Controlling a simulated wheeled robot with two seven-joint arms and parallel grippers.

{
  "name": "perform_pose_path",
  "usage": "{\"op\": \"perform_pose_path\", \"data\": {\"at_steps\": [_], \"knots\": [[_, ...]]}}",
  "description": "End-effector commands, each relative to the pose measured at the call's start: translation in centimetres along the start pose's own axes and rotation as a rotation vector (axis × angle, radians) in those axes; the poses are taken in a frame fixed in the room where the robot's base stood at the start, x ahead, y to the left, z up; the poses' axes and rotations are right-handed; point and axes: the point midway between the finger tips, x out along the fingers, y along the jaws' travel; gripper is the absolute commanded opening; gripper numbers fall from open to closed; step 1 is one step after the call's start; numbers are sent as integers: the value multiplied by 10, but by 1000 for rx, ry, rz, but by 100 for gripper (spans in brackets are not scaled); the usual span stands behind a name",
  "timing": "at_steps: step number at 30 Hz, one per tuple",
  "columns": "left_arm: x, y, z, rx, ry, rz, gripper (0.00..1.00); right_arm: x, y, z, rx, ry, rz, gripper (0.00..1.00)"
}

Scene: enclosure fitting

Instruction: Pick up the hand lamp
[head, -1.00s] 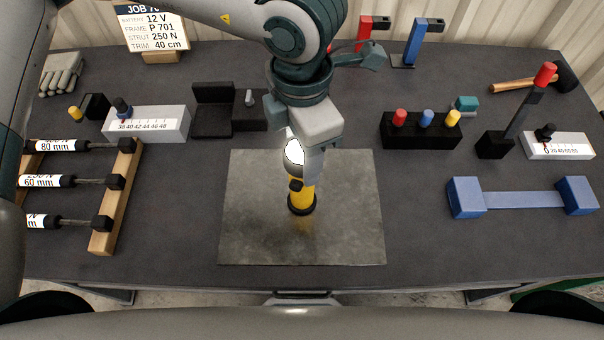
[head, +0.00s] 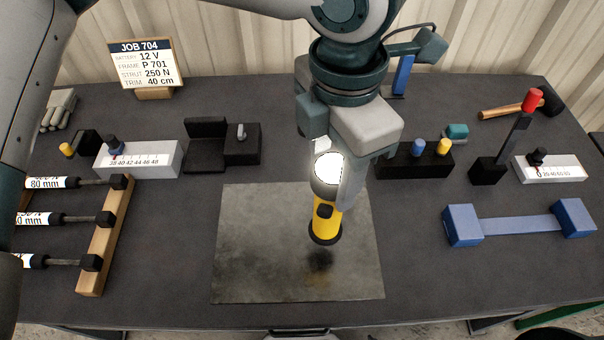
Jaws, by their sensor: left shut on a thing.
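The hand lamp (head: 325,222) has a yellow body, a black base ring and a bright white lit head. My left gripper (head: 340,178) is shut on the hand lamp around its upper part and holds it upright. The lamp is above the grey metal plate (head: 245,265), with a dark shadow on the plate below it. Part of the lamp's head is hidden by a gripper finger. My right gripper is not in view.
A rack with struts (head: 112,235) stands at left. A white scale block (head: 140,160) and a black block (head: 205,150) are behind. A blue bar (head: 515,225) lies right. The plate is otherwise bare.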

Motion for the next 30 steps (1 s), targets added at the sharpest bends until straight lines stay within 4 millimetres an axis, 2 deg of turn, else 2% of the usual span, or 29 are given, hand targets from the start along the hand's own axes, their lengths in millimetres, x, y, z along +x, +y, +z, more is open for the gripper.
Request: {"op": "perform_pose_path", "data": {"at_steps": [3,12,30], "knots": [[-13,-18,15,1,-1,2,0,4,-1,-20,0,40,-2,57],[-34,-44,36,-1,-1,2,0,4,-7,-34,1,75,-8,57],[-37,-47,38,-2,0,1,0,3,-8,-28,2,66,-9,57]]}}
